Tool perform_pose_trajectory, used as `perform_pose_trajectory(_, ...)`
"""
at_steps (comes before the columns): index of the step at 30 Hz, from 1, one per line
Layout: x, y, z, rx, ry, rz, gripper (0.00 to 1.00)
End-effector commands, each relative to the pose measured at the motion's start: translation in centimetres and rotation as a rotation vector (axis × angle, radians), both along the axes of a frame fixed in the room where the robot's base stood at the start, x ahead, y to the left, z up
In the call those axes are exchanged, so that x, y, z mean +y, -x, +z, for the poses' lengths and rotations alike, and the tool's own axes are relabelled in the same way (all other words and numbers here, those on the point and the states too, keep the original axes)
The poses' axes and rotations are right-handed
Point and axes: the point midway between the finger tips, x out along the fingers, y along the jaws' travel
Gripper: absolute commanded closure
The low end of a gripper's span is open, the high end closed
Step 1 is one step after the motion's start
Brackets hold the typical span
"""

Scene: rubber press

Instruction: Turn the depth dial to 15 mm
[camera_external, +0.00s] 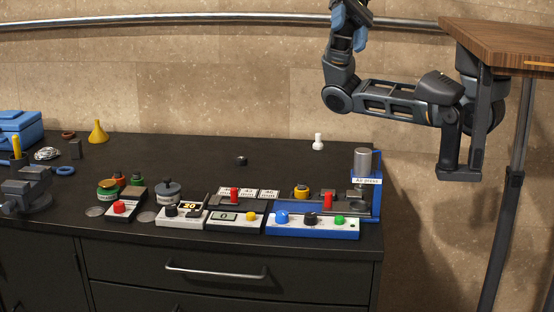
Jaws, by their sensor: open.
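I cannot tell which control is the depth dial, as no mm scale is readable. One candidate is a black knob (171,211) on a small light-grey box beside a display (189,206) reading 20. Another is a black dial (310,218) on the front panel of the blue press (313,232), between a blue knob (282,217) and a green button (340,220). My arm is folded at the upper right, well above the bench, and touches none of these.
A grey box with a yellow button (250,217) stands between the two candidates. A red button box (119,207) and a dark vise (27,190) stand left. A white bottle-shaped piece (318,142) and small black piece (241,160) stand behind. The bench middle is mostly clear.

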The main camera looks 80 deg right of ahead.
Motion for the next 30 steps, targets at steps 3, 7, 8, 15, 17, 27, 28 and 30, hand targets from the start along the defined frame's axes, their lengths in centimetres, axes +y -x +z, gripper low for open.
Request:
perform_pose_trajectory(3,1.2,-3.0,-7.9,-0.046,0.225,-0.022,0.38)
perform_pose_trajectory(7,0.6,-5.8,-16.5,-0.077,0.474,-0.014,0.38)
perform_pose_trajectory(8,0.2,-6.3,-18.5,-0.080,0.529,-0.007,0.38)
perform_pose_trajectory(15,-6.0,-8.6,-33.1,-0.052,0.941,0.090,0.38)
perform_pose_trajectory(17,-7.7,-8.7,-35.6,-0.036,1.011,0.118,0.38)
perform_pose_trajectory(27,-11.3,-8.3,-41.1,0.004,1.148,0.189,0.38)
perform_pose_trajectory(28,-11.3,-8.2,-41.4,0.004,1.146,0.189,0.38)
perform_pose_trajectory(30,-11.3,-8.2,-42.4,0.004,1.145,0.189,0.38)
